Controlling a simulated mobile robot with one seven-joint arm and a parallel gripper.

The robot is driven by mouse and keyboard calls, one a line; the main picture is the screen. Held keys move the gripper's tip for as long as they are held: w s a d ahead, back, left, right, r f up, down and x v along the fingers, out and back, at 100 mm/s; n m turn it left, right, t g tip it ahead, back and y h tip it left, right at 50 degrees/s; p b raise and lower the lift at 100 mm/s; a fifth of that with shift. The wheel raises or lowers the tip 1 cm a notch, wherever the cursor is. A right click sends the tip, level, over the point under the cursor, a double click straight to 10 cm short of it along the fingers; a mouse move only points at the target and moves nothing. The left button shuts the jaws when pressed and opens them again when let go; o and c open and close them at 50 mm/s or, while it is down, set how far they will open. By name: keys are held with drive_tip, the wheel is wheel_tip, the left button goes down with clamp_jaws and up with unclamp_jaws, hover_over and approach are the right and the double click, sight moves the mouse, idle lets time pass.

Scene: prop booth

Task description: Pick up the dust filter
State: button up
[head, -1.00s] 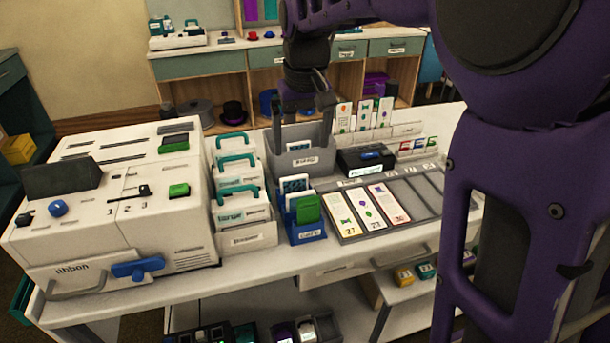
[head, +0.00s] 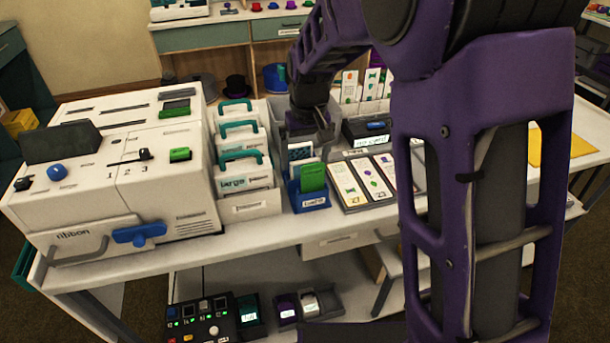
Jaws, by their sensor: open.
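A white-framed piece with a dark patterned face (head: 299,152), which looks like the dust filter, stands upright at the back of a small blue holder (head: 311,203) in the head view. A green block (head: 313,178) stands in front of it and hides its lower part. My gripper (head: 309,141) is open and points down just above and behind the framed piece. The fingers overlap its top edge in the picture. I cannot tell whether they touch it.
White bins with teal-handled cartridges (head: 246,180) stand close on the left, beside a large white machine (head: 165,185). A tray of cards (head: 352,188) and a black box (head: 366,131) are on the right. My arm hides the table's right part.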

drive_tip(key=shift+w+f, duration=0.15)
drive_tip(key=shift+f, duration=0.8)
drive_tip(key=shift+r, duration=0.1)
drive_tip(key=c, duration=0.5)
wheel_tip(320, 180, up, 10)
drive_tip(key=shift+p, duration=0.85)
drive_tip(key=shift+r, duration=0.1)
